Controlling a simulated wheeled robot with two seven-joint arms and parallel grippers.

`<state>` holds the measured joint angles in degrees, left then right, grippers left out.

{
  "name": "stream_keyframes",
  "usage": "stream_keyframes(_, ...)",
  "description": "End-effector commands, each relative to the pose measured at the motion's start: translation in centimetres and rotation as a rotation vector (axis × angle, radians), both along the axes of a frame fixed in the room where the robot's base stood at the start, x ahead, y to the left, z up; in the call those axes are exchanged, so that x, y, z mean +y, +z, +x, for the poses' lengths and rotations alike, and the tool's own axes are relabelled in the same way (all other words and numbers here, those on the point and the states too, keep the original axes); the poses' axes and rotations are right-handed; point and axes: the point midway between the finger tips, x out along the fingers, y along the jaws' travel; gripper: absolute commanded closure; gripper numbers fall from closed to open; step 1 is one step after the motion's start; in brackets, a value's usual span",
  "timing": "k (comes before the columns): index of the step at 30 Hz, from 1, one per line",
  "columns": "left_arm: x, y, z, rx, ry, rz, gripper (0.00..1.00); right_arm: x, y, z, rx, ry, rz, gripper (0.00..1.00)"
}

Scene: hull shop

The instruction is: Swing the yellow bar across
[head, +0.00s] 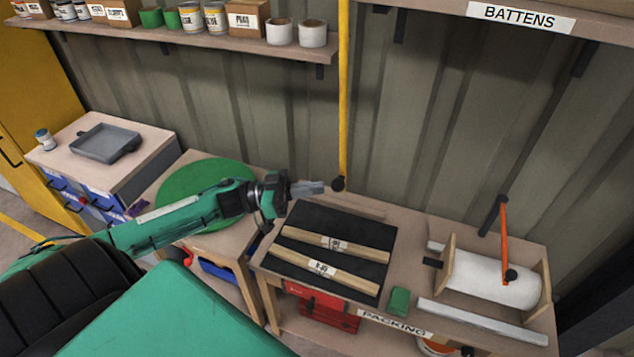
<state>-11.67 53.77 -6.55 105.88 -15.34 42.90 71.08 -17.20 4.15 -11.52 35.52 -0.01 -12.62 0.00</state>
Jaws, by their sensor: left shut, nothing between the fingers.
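The yellow bar (343,95) stands upright in front of the ribbed wall, right of the upper-left shelf's end. A dark knob (338,184) sits at its lower end, above the back edge of the packing bench; its top runs out of the picture. My left gripper (316,187) is shut and empty, its fingers pointing right towards the knob. The fingertips show just left of the knob; I cannot tell whether they touch it. My right gripper is not in view.
The packing bench (410,262) holds a black mat (297,244) with two labelled battens, a green block (399,301) and a white roll (475,278) with an orange arm (504,235). A green disc (190,178) lies under my left arm. Shelves hang above.

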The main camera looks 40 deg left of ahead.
Motion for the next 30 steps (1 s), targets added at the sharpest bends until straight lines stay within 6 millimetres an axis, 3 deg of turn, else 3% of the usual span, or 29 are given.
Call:
stream_keyframes(20,-1.3,0.2,0.7,-0.001,0.0,-0.005,1.0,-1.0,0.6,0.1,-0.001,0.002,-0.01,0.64)
stream_keyframes(26,-3.3,0.0,1.2,-0.013,-0.002,-0.051,1.0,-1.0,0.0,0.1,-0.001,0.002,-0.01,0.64)
stream_keyframes(30,-6.2,0.1,2.0,-0.03,-0.002,-0.118,1.0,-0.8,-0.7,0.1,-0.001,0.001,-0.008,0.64)
